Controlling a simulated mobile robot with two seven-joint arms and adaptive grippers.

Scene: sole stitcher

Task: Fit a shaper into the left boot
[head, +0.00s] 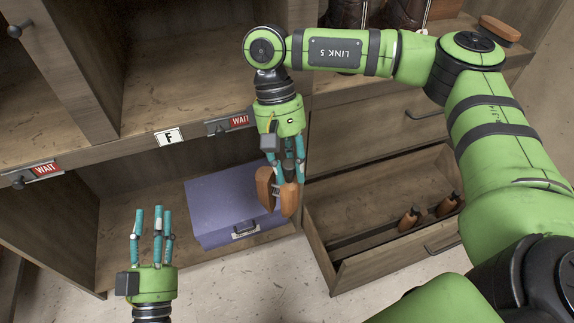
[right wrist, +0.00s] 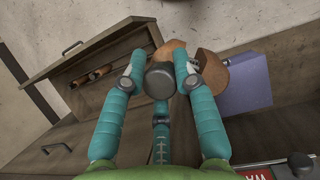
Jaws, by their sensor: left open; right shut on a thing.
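Two dark brown boots stand on the bench top at the top edge of the head view, one on the left (head: 345,13) and one on the right (head: 404,15); their upper parts are cut off. My right gripper (head: 285,172) is shut on a wooden shaper (head: 289,201) with metal between its two brown halves. The shaper hangs below the fingers, in front of the cabinet and apart from the boots. In the right wrist view, the shaper (right wrist: 213,70) shows beyond the fingers, with a dark round knob between them. My left gripper (head: 151,235) is open and empty at lower left.
An open drawer (head: 340,277) at right holds two wooden-handled pieces (head: 410,218). A purple box (head: 218,205) sits in the lower compartment behind the held shaper. A brush (head: 500,28) lies at the bench's right end. Red WAIT labels (head: 46,169) mark the shelf edge.

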